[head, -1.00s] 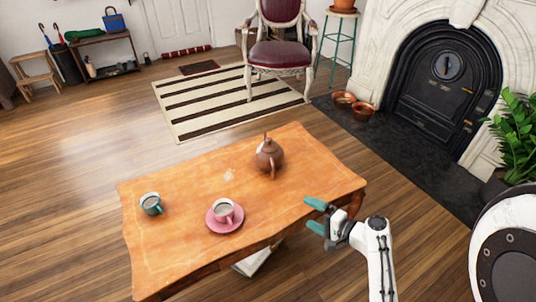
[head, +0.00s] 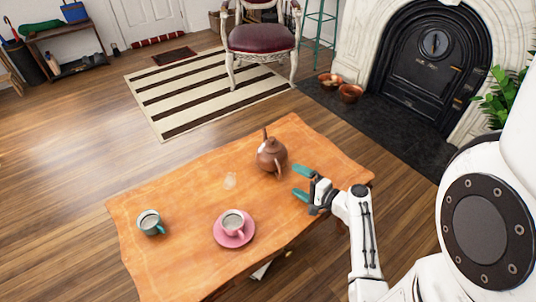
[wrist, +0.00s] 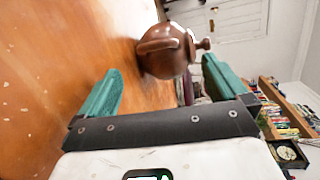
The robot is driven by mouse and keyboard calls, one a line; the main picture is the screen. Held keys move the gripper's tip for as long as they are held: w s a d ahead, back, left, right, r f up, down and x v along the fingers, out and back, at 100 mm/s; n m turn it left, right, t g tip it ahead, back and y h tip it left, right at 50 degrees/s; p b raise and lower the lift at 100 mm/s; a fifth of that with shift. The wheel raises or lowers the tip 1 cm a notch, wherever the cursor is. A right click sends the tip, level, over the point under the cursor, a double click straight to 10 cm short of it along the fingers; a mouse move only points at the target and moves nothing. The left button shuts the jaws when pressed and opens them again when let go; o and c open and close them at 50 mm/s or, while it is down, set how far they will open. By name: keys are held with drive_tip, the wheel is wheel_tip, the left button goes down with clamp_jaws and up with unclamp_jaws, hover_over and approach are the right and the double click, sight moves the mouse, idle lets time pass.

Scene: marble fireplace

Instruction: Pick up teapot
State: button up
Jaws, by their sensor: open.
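A brown teapot (head: 271,156) stands upright on the wooden table (head: 190,198), near its far right part. In the wrist view the teapot (wrist: 166,50) appears sideways, ahead of the fingers, with its handle facing me. My gripper (head: 299,182) has teal fingers and is open, just to the right of and nearer than the teapot, over the table. In the wrist view my gripper (wrist: 160,88) is empty, and the teapot lies beyond the fingertips, apart from them.
A pink cup on a pink saucer (head: 252,232) stands at the table's front, and a teal cup (head: 150,222) at its left. A red chair (head: 262,38), a striped rug (head: 205,92) and copper bowls (head: 350,93) by the fireplace (head: 435,70) lie behind.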

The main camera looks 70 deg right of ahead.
sight(272, 167)
drive_tip(key=b+x, duration=0.1)
drive_tip(key=x, duration=0.8)
drive_tip(key=shift+d+f, duration=0.1)
drive_tip(key=shift+c, duration=0.5)
